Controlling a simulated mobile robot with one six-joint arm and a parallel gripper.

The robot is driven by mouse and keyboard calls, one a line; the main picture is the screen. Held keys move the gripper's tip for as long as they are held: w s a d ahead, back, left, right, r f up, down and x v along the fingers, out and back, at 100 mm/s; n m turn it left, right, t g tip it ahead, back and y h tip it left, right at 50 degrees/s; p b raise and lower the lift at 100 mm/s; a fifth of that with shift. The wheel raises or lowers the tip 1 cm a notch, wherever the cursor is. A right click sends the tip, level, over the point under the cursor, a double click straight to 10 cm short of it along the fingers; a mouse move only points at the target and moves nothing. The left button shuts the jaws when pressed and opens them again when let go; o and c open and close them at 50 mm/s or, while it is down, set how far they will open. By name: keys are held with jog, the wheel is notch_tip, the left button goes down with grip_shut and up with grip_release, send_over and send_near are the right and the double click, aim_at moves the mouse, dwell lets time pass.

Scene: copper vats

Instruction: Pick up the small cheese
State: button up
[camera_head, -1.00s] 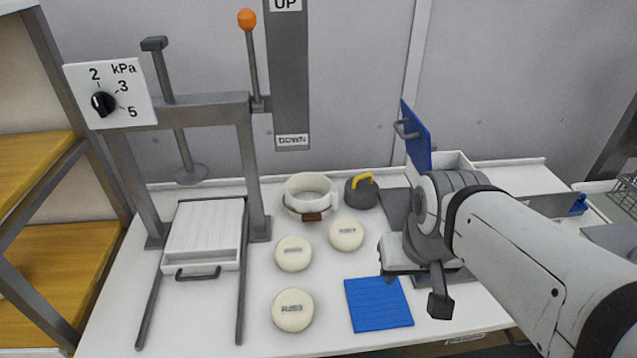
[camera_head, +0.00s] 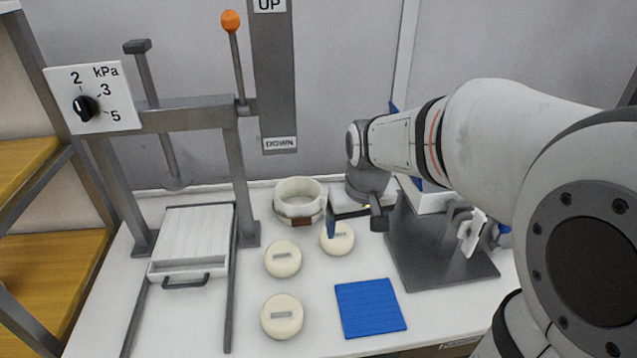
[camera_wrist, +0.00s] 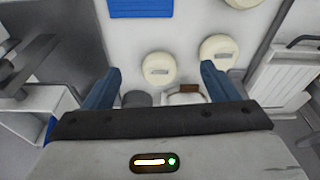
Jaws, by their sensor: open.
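Three round, pale cream cheeses with labels lie on the white table. The one at the back right (camera_head: 338,240) looks smallest; it also shows in the wrist view (camera_wrist: 158,68), between and beyond my fingers. A second cheese (camera_head: 283,260) lies to its left and shows in the wrist view (camera_wrist: 219,48) near the right fingertip. The third cheese (camera_head: 282,317) lies closest to the table's front. My gripper (camera_head: 356,219) is open and empty, above the back-right cheese, and one blue finger covers part of it in the head view.
A white pot (camera_head: 299,203) stands just behind the cheeses. A blue mat (camera_head: 370,307) lies in front, and a dark grey plate (camera_head: 440,254) is to the right. The press frame (camera_head: 236,175) with its white drawer box (camera_head: 193,240) stands at the left.

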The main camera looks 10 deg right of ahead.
aim_at(337, 232)
jog(key=o, duration=0.4)
jog(key=shift+n+g, duration=0.5)
jog(key=shift+n, duration=0.1)
jog(key=w+f, duration=0.4)
jog(key=w, duration=0.1)
jog(key=w+f+b, duration=0.1)
jog(key=w+f, duration=0.7)
jog(key=w, duration=0.1)
jog(key=shift+w+d, duration=0.25)
jog(key=shift+w, duration=0.05)
jog(key=shift+w+a+f+p, duration=0.1)
jog(key=shift+w+f+p, duration=0.05)
jog(key=shift+f, duration=1.1)
jog(key=shift+w+a+f+p, duration=0.15)
jog(key=shift+f+p, duration=0.05)
jog(key=shift+f, duration=1.05)
jog(key=shift+w+a+f+p, duration=0.1)
jog(key=shift+w+f+p, duration=0.05)
jog(key=shift+f, duration=1.1)
